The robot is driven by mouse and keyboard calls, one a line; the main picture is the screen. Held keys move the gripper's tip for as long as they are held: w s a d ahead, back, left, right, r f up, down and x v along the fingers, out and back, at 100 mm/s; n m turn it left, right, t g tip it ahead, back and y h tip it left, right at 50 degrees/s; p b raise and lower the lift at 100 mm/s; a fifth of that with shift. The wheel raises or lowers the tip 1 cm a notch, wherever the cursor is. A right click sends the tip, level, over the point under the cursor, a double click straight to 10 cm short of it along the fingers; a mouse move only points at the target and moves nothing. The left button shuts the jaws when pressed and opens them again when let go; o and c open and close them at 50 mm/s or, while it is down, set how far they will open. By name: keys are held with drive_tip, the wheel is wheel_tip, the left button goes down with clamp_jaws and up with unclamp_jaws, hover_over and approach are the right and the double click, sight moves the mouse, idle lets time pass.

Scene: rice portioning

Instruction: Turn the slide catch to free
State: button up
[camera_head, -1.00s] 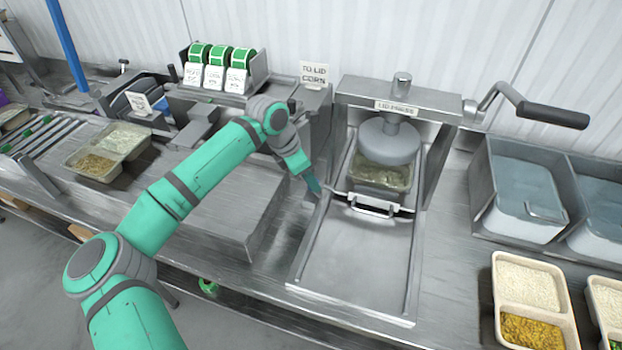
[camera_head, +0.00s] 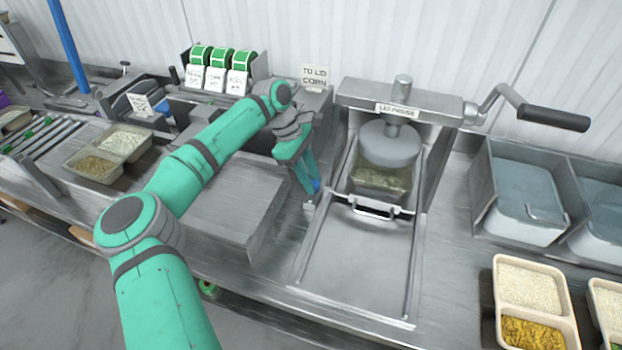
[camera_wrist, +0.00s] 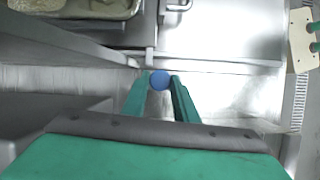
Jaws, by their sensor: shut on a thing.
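The slide catch shows as a round blue knob (camera_wrist: 160,80) between my fingertips in the wrist view. In the head view a bit of its blue (camera_head: 316,185) shows at the left edge of the lid press slide. My gripper (camera_head: 312,188) is shut on the knob, with its fingers pointing down; the fingertips also show in the wrist view (camera_wrist: 159,77). The lid press (camera_head: 398,90) stands over a filled tray (camera_head: 380,180) on the slide (camera_head: 355,260), which has a metal handle (camera_head: 375,208). The catch's lower part is hidden.
A crank handle (camera_head: 553,117) sticks out right of the press. Two steel bins (camera_head: 480,180) and rice trays (camera_head: 530,290) stand at the right. A grey box (camera_head: 215,210) is left of the slide. Label rolls (camera_head: 222,58) stand behind my arm.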

sight(318, 186)
drive_tip(key=shift+m, duration=0.5)
drive_tip(key=o, duration=1.1)
drive_tip(key=shift+c, duration=0.2)
drive_tip(key=shift+r, duration=0.15)
drive_tip(key=shift+w+r, duration=0.1)
drive_tip(key=shift+r, duration=0.25)
wheel_tip(318, 186, up, 2)
drive_tip(key=shift+r, duration=0.25)
drive_tip(key=s+r, duration=0.9)
drive_tip(key=s, duration=0.5)
drive_tip(key=shift+r, duration=0.3)
drive_tip(key=shift+d, duration=0.1)
